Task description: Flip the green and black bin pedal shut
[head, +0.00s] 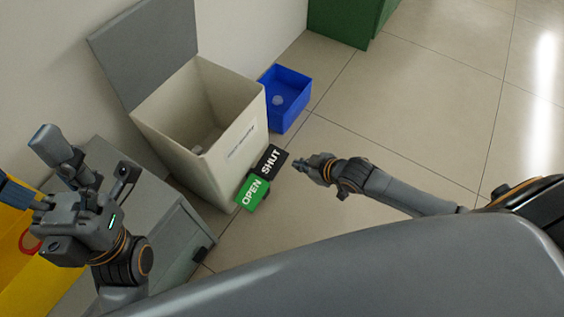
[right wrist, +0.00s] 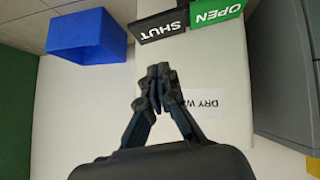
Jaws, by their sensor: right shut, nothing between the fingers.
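The bin pedal sticks out at the foot of the cream bin (head: 220,180). Its green half marked OPEN (head: 252,193) is nearer me, and its black half marked SHUT (head: 271,161) is farther. I cannot tell which half is lower. The bin's grey lid (head: 145,50) stands up, open. My right gripper (head: 299,163) is shut and empty, just right of the black half with a small gap. In the right wrist view, the shut fingertips (right wrist: 157,75) show below the black half (right wrist: 160,27) and green half (right wrist: 215,12). My left gripper (head: 92,165) is open and empty at the left.
A blue box (head: 290,112) with a small pale item stands behind the pedal, against the bin's right side. A grey cabinet or bin (head: 165,225) and a yellow container (head: 50,285) are at the left. Tiled floor right of the pedal is clear.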

